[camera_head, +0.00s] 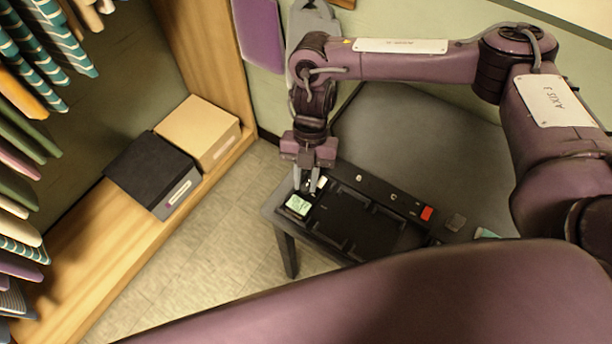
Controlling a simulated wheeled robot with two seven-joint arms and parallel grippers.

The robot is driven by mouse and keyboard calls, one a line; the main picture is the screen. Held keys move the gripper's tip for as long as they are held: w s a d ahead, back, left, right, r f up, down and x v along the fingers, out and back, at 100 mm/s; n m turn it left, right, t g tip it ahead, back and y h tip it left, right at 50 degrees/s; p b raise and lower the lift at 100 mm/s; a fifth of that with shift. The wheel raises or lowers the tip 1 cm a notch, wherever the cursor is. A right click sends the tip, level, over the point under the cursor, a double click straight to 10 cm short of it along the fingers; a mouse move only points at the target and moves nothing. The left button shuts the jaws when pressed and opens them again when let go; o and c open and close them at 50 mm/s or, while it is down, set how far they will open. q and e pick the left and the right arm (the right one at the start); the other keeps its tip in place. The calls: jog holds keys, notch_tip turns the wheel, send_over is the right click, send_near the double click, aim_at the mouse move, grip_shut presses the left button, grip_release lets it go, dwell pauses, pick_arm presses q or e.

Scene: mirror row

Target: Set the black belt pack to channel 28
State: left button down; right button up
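A black unit with a lit pale green display (298,205) sits at the left end of a black tray-like holder (350,225) on a dark table. I take this unit to be the belt pack; the channel digits are too small to read. My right gripper (305,188) points down just above and behind the display, its two grey fingers apart with a gap between them. I cannot tell whether a fingertip touches the pack. A small white piece (321,183) shows beside the fingers. My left gripper is not in view.
A red square (427,213) and a grey square (455,222) sit at the holder's right end. A dark grey chair-like surface (410,125) lies behind. Black (150,170) and tan (198,130) boxes stand on a wooden ledge at left, below hanging clothes (30,150).

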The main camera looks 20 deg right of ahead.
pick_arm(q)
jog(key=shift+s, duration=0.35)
pick_arm(e)
grip_shut()
